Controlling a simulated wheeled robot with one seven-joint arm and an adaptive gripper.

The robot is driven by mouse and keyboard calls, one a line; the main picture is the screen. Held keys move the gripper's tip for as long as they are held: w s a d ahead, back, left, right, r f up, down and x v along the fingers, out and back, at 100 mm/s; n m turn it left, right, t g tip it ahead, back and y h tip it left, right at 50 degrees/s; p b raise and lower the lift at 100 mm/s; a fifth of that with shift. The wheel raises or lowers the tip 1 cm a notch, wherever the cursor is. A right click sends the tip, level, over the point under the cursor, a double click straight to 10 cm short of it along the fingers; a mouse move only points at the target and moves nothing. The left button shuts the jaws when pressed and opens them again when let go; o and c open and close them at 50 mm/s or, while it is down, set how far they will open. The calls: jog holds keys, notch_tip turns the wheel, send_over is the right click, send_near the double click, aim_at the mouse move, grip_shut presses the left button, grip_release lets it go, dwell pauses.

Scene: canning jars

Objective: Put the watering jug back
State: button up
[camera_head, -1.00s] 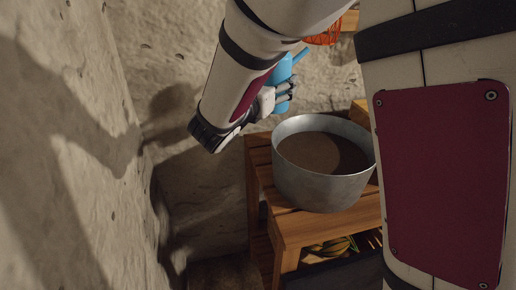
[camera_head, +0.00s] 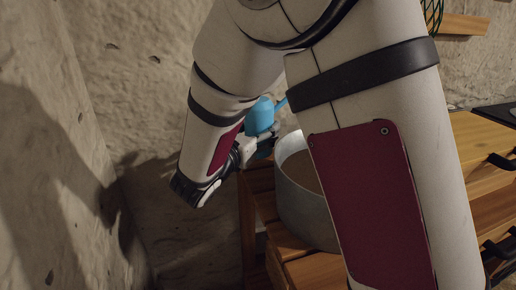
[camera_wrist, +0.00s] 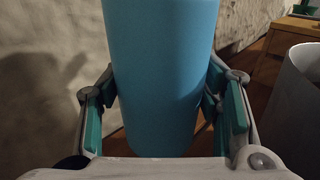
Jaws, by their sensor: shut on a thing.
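The blue watering jug (camera_head: 260,115) is at my gripper (camera_head: 262,143), beside the large metal pot at the left end of the wooden bench. In the wrist view the jug (camera_wrist: 162,70) fills the middle, upright between the two fingers of my gripper (camera_wrist: 163,110). The gripper is shut on the jug's body. In the head view my arm hides part of the jug, and only its upper part and a bit of spout show. I cannot tell whether its base touches anything.
The metal pot (camera_head: 297,200) with brown contents stands on the wooden bench (camera_head: 315,270), close to the right of my gripper. Rough stone walls (camera_head: 130,90) stand at the left and behind. A wooden shelf (camera_head: 462,24) with a green wire basket (camera_head: 433,14) is at the upper right.

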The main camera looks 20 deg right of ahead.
jog(key=shift+f+b, duration=0.65)
jog(key=shift+f, duration=1.15)
jog(key=shift+f, duration=0.15)
jog(key=o, duration=1.4)
jog(key=shift+s+a, duration=0.15)
jog(key=p+v, duration=0.2)
jog(key=v, duration=0.9)
jog(key=shift+s+a+p, duration=0.2)
jog(key=shift+s+p, duration=0.05)
jog(key=shift+p, duration=0.15)
